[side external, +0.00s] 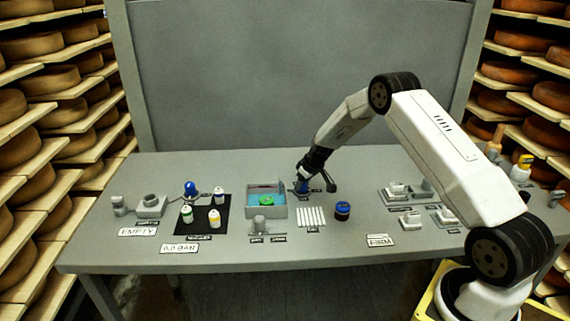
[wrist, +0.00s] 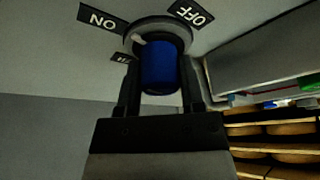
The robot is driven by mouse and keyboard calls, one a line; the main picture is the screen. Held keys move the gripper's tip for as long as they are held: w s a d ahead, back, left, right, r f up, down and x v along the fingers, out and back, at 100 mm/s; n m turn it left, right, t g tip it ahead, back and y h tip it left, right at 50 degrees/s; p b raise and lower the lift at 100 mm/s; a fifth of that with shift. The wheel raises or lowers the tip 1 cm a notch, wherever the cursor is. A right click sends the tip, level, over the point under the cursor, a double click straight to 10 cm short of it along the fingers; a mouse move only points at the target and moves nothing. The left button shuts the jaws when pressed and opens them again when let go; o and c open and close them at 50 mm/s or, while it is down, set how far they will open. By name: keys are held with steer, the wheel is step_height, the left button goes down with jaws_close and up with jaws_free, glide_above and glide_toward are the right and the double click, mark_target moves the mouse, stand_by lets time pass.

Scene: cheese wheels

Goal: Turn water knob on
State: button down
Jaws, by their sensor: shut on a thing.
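The blue water knob (wrist: 159,70) sits in a round grey collar on the grey surface in the wrist view. An ON label (wrist: 103,19) is at its upper left and an OFF label (wrist: 191,12) at its upper right. A pale mark shows on the upper left of the collar. My gripper (wrist: 160,54) has one finger on each side of the knob and is shut on it. In the side view my gripper (side external: 304,182) points down at the knob, which it mostly hides, just right of the blue basin (side external: 283,206).
A green thing (side external: 266,199) lies in the basin. White slats (side external: 311,217) and a dark blue-topped jar (side external: 343,210) stand in front of my gripper. A black mat (side external: 203,231) with several small jars is at left. Grey fixtures (side external: 397,198) are at right.

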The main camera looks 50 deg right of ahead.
steer(key=shift+n+y, duration=0.4)
steer(key=shift+n, duration=0.7)
steer(key=shift+c, duration=1.1)
jaws_free()
steer(key=shift+r, duration=0.1)
steer(key=v, duration=0.7)
steer(key=shift+r, duration=0.3)
steer(key=shift+s, duration=0.1)
